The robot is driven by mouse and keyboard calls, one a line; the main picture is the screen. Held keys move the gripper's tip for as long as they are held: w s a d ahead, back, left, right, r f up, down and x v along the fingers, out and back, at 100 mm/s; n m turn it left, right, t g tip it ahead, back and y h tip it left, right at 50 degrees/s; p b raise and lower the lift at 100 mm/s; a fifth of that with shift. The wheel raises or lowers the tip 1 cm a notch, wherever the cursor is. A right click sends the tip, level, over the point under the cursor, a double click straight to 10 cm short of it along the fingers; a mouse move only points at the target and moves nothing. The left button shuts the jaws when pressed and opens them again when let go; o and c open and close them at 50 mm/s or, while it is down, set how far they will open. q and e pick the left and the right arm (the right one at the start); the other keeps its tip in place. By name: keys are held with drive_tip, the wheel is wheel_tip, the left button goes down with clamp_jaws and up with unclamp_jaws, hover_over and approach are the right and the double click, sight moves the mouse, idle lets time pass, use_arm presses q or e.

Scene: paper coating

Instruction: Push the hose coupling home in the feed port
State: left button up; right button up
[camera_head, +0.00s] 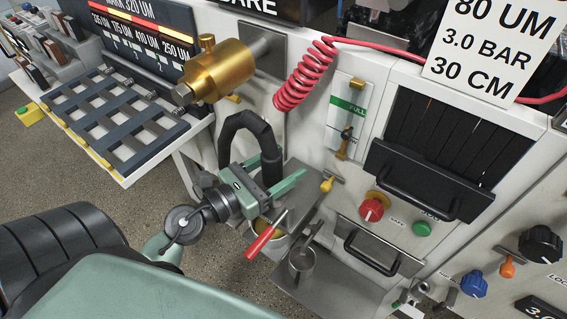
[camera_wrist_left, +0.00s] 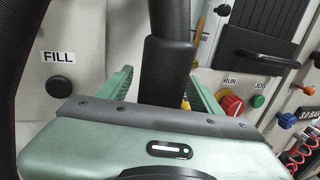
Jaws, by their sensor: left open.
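The black hose (camera_head: 237,122) arches up and comes down to its dark, thicker hose coupling (camera_head: 271,168). In the left wrist view the coupling (camera_wrist_left: 167,70) stands roughly upright between the two green fingers. My left gripper (camera_head: 278,168) is open around the coupling, with visible gaps on both sides in the wrist view. The coupling's lower end is hidden behind the gripper body, so I cannot tell how it sits in the feed port. I cannot make out the feed port itself. My right gripper is in neither view.
A red-handled tool (camera_head: 262,240) and a metal cup (camera_head: 301,259) are just below the gripper. A brass cylinder (camera_head: 218,72) juts out above the hose. A slotted rack (camera_head: 115,120) stands left. The panel has a red knob (camera_head: 371,209) and a green button (camera_head: 421,229).

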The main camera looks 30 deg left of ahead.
sight(264, 177)
use_arm(q)
drive_tip(key=b+v, duration=0.4)
drive_tip(key=v, duration=0.3)
drive_tip(key=shift+f, duration=0.1)
drive_tip(key=shift+s+a+b, duration=0.1)
drive_tip(key=shift+s+b, duration=0.2)
drive_tip(key=shift+s, duration=0.05)
